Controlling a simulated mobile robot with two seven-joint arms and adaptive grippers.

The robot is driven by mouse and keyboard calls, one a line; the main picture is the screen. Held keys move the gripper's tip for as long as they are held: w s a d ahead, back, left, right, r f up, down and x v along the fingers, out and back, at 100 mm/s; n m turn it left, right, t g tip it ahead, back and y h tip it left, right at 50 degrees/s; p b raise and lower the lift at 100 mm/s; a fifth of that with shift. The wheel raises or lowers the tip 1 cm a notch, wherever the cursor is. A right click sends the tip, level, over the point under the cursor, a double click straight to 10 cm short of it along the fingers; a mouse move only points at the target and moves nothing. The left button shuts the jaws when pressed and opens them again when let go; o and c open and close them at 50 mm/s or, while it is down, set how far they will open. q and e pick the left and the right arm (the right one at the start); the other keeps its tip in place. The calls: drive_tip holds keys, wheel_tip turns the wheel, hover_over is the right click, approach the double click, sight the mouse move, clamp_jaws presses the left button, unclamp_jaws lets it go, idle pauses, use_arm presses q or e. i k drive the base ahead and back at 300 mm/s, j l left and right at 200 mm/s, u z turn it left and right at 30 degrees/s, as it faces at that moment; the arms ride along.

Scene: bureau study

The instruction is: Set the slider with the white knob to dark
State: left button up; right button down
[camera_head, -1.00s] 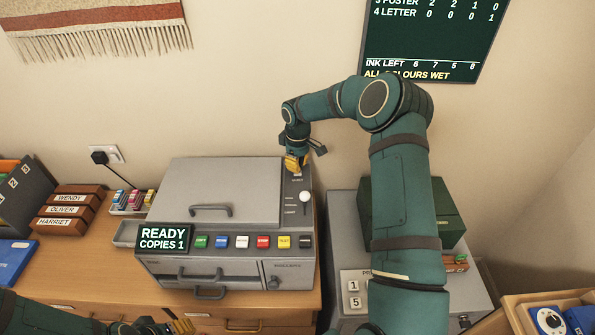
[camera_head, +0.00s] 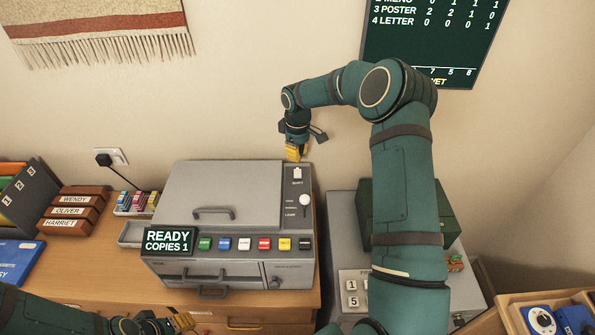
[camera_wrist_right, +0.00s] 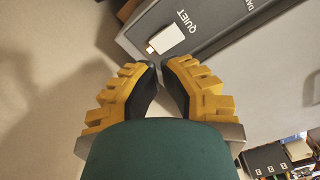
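The slider's round white knob (camera_head: 305,200) stands on the dark panel (camera_head: 296,218) at the right of the grey copier (camera_head: 232,185). Small labels run beside it, with LIGHT the lowest; I cannot tell exactly which mark it stands at. My right gripper (camera_head: 293,156) is above the panel's far end, beyond the knob and apart from it. In the right wrist view its fingertips (camera_wrist_right: 159,66) are together with nothing between them. A white switch (camera_wrist_right: 165,40) marked QUIET and part of a DARK label lie past them; the knob is out of that view. My left gripper (camera_head: 180,323) is partly visible at the bottom left.
Coloured buttons (camera_head: 243,244) line the copier's front beside a READY COPIES 1 display (camera_head: 168,241). A green box (camera_head: 440,210) stands on a grey unit to the right, partly behind my right arm. The wall rises behind the copier.

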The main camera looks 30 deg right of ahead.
sight(304, 198)
drive_tip(key=k, duration=1)
